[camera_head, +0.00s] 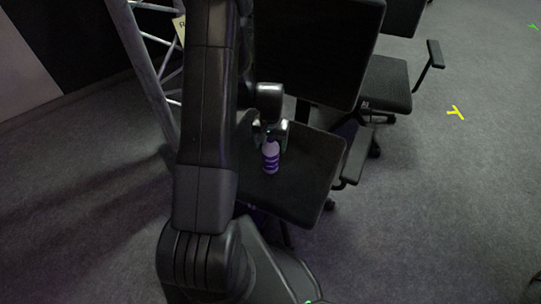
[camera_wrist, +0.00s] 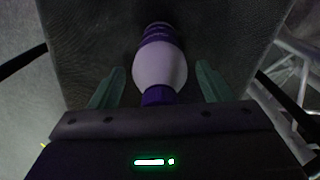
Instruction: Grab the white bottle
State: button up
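A white bottle with purple bands (camera_head: 270,158) stands on the seat of a black office chair (camera_head: 308,165). In the wrist view the bottle (camera_wrist: 160,68) lies between the two green fingers of my gripper (camera_wrist: 160,88), its purple cap toward the gripper body. The fingers are apart, with a visible gap on each side of the bottle, so my gripper is open and not touching it. In the head view my gripper (camera_head: 275,130) is just above and behind the bottle; its fingers are partly hidden there.
The chair's backrest (camera_head: 315,50) rises behind the bottle, and an armrest (camera_head: 357,160) sticks out at its right. A second chair (camera_head: 385,85) stands behind to the right. A metal truss (camera_head: 148,75) stands at the left. Grey carpet at the right is clear, with a yellow mark (camera_head: 455,112).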

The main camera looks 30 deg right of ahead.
jog(key=c, duration=1.4)
